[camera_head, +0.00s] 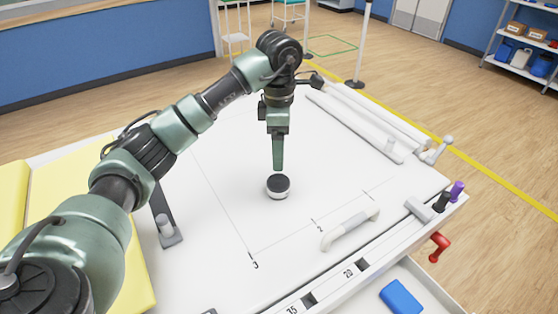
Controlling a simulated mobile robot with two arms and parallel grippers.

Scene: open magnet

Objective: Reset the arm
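My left arm comes in from the left and bends down over the white table (215,235). My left gripper (278,168) points straight down over a small round black and silver puck (278,187). The fingers overlap into one narrow shape, so their opening is hidden. The fingertips end at the puck's upper edge in the picture; I cannot tell whether they touch it. The puck sits flat on the table. My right gripper is not in view.
A white handle (350,230) lies on the table to the right. Long white rails (355,125) run along the back right. A red handle (439,246) sticks out at the right edge. A blue block (401,297) lies in the open drawer below.

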